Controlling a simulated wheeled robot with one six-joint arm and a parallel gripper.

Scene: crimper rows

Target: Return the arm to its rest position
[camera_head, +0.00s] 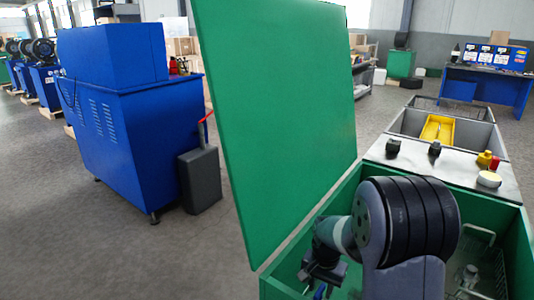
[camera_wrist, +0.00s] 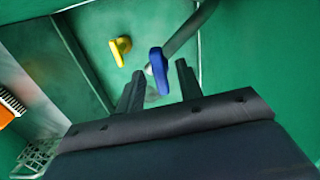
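My arm reaches down into an open green box (camera_head: 322,212) in the head view. My gripper (camera_wrist: 160,68) is inside it, its two dark fingers apart with a gap between them. In the head view my gripper (camera_head: 321,283) is partly cut off by the bottom edge. A blue handle (camera_wrist: 157,60) on a grey pipe shows in the gap between the fingertips. Both fingers look clear of it, though its exact depth is hard to tell.
A yellow handle (camera_wrist: 120,48) is on the green wall beyond the left finger. An orange brush (camera_wrist: 9,106) and a wire basket (camera_wrist: 37,156) are at the left. The raised green lid (camera_head: 275,110) stands beside my arm. A blue machine (camera_head: 135,120) stands farther left.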

